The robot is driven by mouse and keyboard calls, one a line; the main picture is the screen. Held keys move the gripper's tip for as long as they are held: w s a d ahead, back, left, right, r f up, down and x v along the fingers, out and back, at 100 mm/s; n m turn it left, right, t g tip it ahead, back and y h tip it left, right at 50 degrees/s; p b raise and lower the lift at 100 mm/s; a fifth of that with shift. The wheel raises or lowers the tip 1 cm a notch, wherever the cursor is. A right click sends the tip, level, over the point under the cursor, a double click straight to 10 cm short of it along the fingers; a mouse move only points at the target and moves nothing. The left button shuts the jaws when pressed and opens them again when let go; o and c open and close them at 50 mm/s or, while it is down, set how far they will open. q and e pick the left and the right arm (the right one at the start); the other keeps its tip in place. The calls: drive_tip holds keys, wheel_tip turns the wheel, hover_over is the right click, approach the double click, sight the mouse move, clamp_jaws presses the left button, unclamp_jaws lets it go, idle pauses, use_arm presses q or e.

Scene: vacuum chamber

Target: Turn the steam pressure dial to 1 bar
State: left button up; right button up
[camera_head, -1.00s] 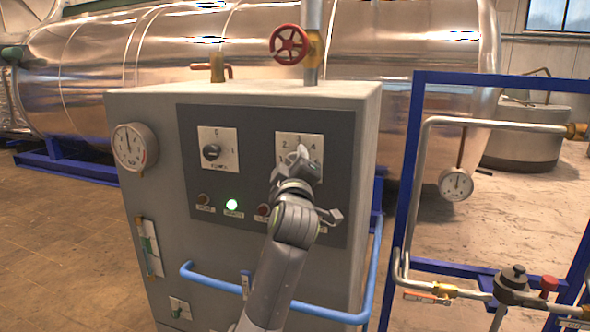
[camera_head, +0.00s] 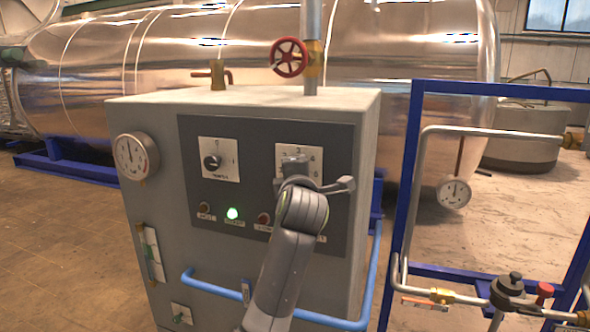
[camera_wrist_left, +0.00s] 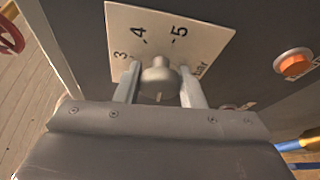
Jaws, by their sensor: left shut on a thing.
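The steam pressure dial's white plate (camera_head: 313,158) is on the dark panel of the grey cabinet in the head view. Its knob is hidden there behind my left gripper (camera_head: 293,168). In the left wrist view the round grey knob (camera_wrist_left: 158,75) sits between the two fingers of my left gripper (camera_wrist_left: 160,88), which is shut on it. The plate (camera_wrist_left: 150,22) there shows 3, 4, 5 and "bar". I cannot tell which number the knob points to. My right gripper is not in view.
A power switch (camera_head: 212,162) is left of the dial, with a lit green lamp (camera_head: 232,213) and other buttons below. A blue rail (camera_head: 210,284) runs across the cabinet's lower front. A red valve wheel (camera_head: 289,57) is above, and a blue frame (camera_head: 405,190) stands right.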

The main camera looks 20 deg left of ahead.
use_arm(q)
drive_tip(key=shift+n, duration=0.3)
idle(0.4)
drive_tip(key=o, duration=1)
drive_tip(key=shift+c, duration=0.2)
drive_tip(key=shift+s, duration=0.1)
drive_tip(key=b+v, duration=0.8)
drive_tip(key=v, duration=0.9)
drive_tip(key=shift+r, duration=0.2)
